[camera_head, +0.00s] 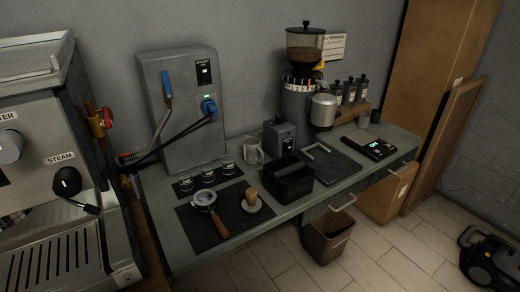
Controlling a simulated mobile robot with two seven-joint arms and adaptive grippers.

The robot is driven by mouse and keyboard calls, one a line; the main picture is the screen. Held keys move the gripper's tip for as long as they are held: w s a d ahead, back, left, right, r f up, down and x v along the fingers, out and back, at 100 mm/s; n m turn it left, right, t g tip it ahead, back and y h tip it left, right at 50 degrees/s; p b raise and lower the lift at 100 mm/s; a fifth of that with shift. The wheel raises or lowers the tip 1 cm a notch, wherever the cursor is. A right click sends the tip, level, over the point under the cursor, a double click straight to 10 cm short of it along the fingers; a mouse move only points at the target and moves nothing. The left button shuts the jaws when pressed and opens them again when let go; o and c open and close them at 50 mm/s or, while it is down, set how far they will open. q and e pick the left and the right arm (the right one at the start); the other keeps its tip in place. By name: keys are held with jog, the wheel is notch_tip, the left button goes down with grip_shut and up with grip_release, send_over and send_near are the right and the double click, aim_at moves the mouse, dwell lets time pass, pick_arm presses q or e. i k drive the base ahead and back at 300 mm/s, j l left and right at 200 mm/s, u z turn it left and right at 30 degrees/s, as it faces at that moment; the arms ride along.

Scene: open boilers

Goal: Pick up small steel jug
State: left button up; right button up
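A small pale metallic jug (253,151) with a side handle stands upright at the back of the grey counter (170,236), beside a dark grey box-shaped device. It looks like the small steel jug, but its material is hard to tell at this size. A larger silver canister (323,110) shows in front of the coffee grinder (296,103). Neither my left nor my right gripper is in view.
A black open box (289,182) stands in front of the dark device (280,139). A portafilter (208,208) and a small brown-topped item on a saucer (262,207) lie on a dark mat. An espresso machine (40,190) fills the left; a bin (330,238) stands on the floor.

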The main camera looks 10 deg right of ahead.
aim_at(252, 154)
jog(key=i+l, duration=0.15)
jog(key=l, duration=0.25)
jog(key=i+l+u, duration=0.1)
jog(key=l, duration=0.3)
jog(key=i+l, duration=0.15)
jog(key=l, duration=0.25)
jog(key=k+l, duration=0.15)
jog(key=l, duration=0.3)
jog(key=k+l, duration=0.1)
jog(key=l, duration=0.35)
jog(key=z, duration=0.05)
